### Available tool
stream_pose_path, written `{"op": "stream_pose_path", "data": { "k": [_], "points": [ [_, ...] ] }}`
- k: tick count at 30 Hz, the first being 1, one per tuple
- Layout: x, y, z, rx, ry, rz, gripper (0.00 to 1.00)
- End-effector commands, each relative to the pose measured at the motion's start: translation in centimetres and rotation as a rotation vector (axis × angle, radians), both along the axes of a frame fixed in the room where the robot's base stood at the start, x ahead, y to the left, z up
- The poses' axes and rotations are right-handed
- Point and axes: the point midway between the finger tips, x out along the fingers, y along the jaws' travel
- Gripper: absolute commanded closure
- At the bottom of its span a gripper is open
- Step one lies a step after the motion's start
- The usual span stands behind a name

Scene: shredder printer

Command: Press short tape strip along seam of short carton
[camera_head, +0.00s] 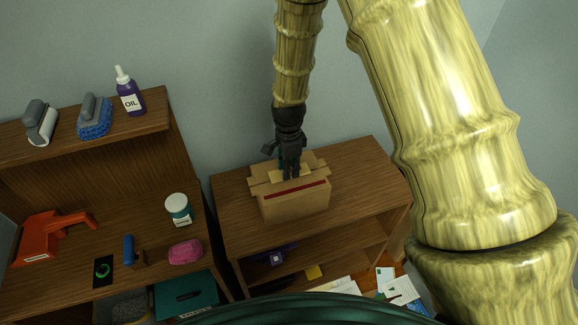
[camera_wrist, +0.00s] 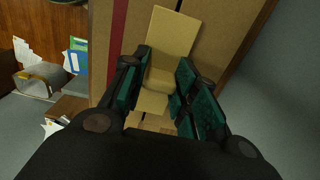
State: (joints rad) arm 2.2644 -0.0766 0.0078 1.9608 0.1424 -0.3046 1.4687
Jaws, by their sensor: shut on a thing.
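The short carton (camera_head: 290,202) is a brown cardboard box with a dark red stripe, standing on the wooden shelf unit. Whether the strip lies flat on the seam is hidden.
The wooden shelf top (camera_head: 235,205) is clear around the carton. Papers (camera_head: 395,285) lie low at the right.

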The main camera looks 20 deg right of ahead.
Motion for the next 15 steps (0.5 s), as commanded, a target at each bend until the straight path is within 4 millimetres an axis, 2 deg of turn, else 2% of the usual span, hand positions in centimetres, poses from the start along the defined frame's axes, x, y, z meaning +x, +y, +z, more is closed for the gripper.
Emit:
{"op": "stream_pose_path", "data": {
  "k": [15],
  "points": [
    [-0.01, 0.0, -0.36, 0.0, 0.0, 0.0, 0.89]
  ]
}}
